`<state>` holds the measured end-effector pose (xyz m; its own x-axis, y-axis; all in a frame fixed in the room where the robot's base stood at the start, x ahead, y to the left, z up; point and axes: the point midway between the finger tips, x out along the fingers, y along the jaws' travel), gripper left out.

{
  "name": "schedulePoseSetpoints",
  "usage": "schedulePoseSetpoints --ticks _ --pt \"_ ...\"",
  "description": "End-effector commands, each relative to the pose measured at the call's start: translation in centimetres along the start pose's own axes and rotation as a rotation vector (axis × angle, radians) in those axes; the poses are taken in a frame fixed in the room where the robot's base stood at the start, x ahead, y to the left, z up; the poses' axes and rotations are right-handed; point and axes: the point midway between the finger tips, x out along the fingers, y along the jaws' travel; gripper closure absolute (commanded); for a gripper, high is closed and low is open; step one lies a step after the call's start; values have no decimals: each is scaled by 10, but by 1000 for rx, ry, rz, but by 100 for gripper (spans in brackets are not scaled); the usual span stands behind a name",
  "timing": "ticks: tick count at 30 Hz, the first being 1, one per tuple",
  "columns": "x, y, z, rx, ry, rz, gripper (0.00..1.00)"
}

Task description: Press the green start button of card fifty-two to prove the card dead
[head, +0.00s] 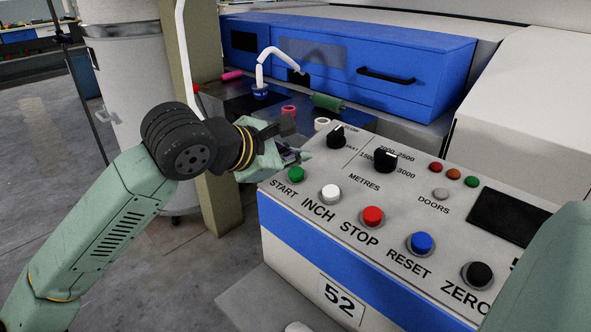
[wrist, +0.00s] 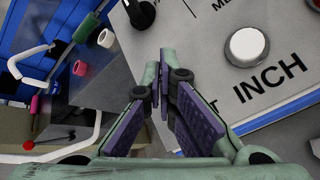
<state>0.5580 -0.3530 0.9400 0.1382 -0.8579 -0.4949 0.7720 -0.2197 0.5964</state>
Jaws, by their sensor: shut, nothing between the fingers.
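The green START button (head: 296,174) is at the left end of the button row on the tilted grey panel (head: 325,188). The panel's front carries a plate with the number 52 (head: 341,299). My gripper (head: 303,156) is shut and empty at the panel's left edge, just above the green button in the head view. I cannot tell the gap between them. In the wrist view my shut fingers (wrist: 160,72) cover the button's area. Only the last letter of START shows beside them, and the green button is hidden there.
The white INCH button (head: 330,193) is right beside START, then red STOP (head: 372,215), blue RESET (head: 420,241) and black ZERO (head: 478,273). Two black knobs (head: 336,137) (head: 385,158) stand up behind. A beige post (head: 205,110) and blue machine cover (head: 370,60) are beyond.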

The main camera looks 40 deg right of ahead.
Motion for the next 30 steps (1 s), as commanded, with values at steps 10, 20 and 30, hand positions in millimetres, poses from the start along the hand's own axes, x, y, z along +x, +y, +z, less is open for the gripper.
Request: schedulePoseSetpoints --ticks 10,20,30 --pt "-4 3 3 1 1 1 100" --pt "-26 20 20 1 1 2 100" --pt "-35 25 25 0 0 0 100"
